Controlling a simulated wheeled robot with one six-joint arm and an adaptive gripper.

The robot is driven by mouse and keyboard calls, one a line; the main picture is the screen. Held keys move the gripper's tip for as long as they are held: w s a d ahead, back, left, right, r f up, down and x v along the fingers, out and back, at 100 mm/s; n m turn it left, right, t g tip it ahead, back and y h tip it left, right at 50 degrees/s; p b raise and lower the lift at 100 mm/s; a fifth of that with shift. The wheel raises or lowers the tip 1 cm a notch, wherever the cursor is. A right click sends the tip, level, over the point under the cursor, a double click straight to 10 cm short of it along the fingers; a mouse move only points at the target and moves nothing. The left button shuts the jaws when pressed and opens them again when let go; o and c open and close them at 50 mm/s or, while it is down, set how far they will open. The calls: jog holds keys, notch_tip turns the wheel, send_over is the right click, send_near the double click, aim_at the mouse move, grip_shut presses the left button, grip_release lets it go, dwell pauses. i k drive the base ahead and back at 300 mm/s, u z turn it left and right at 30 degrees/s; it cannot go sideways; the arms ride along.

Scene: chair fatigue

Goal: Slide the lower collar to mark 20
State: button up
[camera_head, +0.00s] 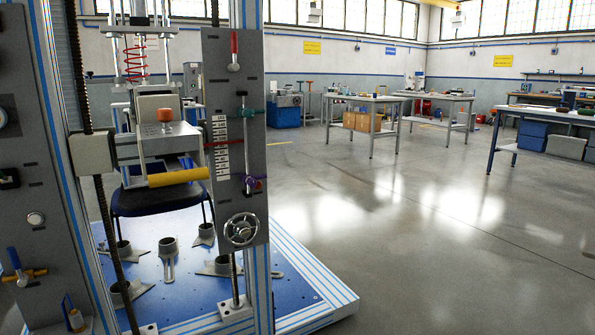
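A grey panel (235,75) on the test rig carries a thin vertical rod with two collars. The upper collar (246,113) is teal and sits near the rod's top. The lower collar is level with or just below the scale's bottom. My gripper is not in view.
A handwheel (241,229) is below the collars and a red-handled lever (234,50) above them. A yellow bar (178,177) and a chair (160,197) are left of the panel. A blue base plate (200,285) spreads below. Open floor (420,240) lies to the right.

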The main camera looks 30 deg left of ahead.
aim_at(243, 176)
jog(key=u, duration=0.15)
jog(key=i, duration=0.75)
jog(key=u, duration=0.85)
jog(key=i, duration=0.45)
jog(key=u, duration=0.3)
